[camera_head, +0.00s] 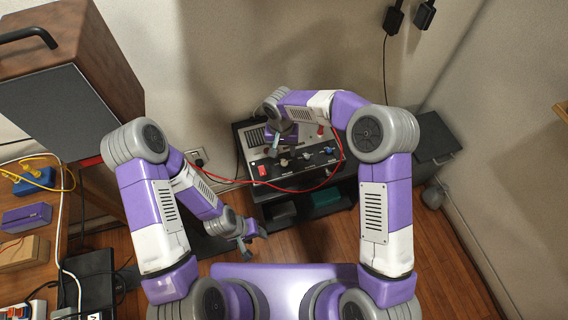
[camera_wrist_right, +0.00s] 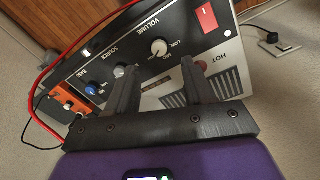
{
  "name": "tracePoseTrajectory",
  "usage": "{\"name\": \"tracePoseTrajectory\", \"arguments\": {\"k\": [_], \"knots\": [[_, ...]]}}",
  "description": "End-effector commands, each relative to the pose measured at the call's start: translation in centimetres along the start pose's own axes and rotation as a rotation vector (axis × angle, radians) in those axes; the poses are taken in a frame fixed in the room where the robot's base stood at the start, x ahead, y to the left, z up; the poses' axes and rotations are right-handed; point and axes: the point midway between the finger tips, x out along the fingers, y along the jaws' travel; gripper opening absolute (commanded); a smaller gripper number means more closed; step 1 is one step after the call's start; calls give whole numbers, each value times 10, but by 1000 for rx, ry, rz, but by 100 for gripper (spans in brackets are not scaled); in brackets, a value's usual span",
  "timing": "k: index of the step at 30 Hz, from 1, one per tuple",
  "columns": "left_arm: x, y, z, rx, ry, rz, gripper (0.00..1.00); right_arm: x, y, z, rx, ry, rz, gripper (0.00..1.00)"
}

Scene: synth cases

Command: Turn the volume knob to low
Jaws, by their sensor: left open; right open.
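The amplifier box (camera_head: 318,158) has a dark front panel with a row of knobs. The white volume knob (camera_wrist_right: 159,47), under the printed word VOLUME, shows clearly in the right wrist view, with LOW printed close by. Its pointer is too small to read. The volume knob also shows in the head view (camera_head: 284,162). My right gripper (camera_wrist_right: 158,82) is open and empty; its two fingers reach toward the panel, and the volume knob appears beyond the gap between their tips, apparently untouched. My left gripper (camera_head: 249,238) is open and empty, low in front of the box, away from the panel.
A grey source knob (camera_wrist_right: 120,72) and blue bass knob (camera_wrist_right: 91,88) sit beside the volume knob. A red switch (camera_wrist_right: 207,16) is on its other side. A red cable (camera_head: 225,183) loops past the panel. A cluttered wooden desk (camera_head: 62,215) stands left.

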Motion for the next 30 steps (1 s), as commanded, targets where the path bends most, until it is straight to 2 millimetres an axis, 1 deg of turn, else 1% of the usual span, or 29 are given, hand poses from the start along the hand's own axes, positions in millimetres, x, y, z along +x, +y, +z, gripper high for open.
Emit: {"name": "tracePoseTrajectory", "arguments": {"k": [5, 9, 13, 18, 26, 30], "knots": [[7, -2, 0, 1, 1, 0, 49, 22, 0, 0, 4, -2, 8, 52], [14, -5, -1, 0, 1, 0, 49, 46, 1, 0, 4, -2, 7, 52], [18, -6, -1, 0, 1, 0, 49, 63, 0, 0, 3, -2, 5, 52], [20, -7, -1, 0, 0, 0, 49, 72, 0, 0, 2, -1, 6, 52], [19, -7, -1, 0, 0, 0, 49, 73, 1, 0, 3, 0, 5, 52], [19, -7, -1, 0, 0, 0, 49, 73, 1, 0, 3, 0, 5, 31]]}}
